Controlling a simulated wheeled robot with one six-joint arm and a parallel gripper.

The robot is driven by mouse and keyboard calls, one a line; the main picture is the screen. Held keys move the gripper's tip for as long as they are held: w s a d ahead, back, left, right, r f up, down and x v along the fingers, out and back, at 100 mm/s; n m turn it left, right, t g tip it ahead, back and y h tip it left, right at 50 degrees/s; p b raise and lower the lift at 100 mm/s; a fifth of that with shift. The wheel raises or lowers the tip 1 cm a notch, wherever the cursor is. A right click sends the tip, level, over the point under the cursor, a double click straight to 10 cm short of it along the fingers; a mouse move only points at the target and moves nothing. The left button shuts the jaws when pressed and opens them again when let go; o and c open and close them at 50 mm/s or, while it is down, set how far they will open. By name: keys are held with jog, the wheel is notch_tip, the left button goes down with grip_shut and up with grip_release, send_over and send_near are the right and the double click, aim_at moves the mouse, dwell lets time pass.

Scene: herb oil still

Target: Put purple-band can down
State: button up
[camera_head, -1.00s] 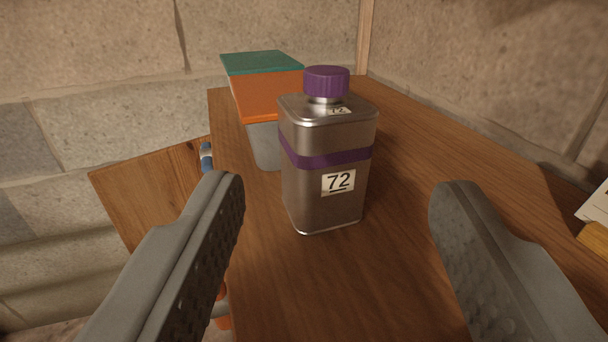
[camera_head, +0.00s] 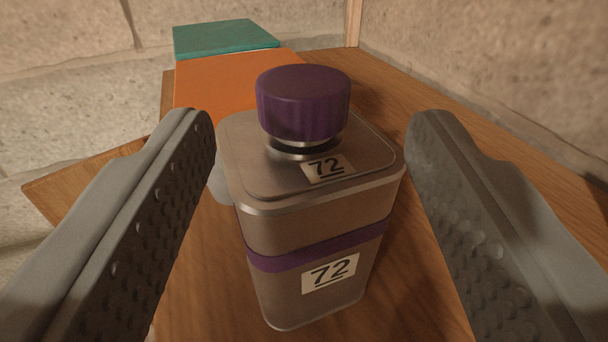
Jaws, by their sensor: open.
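The purple-band can (camera_head: 312,225) is a square metal can with a purple cap, a purple band and labels reading 72. It stands upright on the wooden surface (camera_head: 440,290). My gripper (camera_head: 312,135) is open, with one finger on each side of the can's upper part. The right finger appears very close to the can's right edge, and a small gap shows at the left finger. Whether either finger touches the can, I cannot tell.
Behind the can to the left are an orange block (camera_head: 215,80) and a teal block (camera_head: 225,38). A stone block wall (camera_head: 480,45) closes off the back and right. Bare wood lies to the right of the can.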

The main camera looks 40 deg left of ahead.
aim_at(301, 119)
jog(key=shift+x, duration=2.75)
jog(key=shift+s+a+f, duration=0.1)
jog(key=shift+s, duration=0.05)
grip_shut()
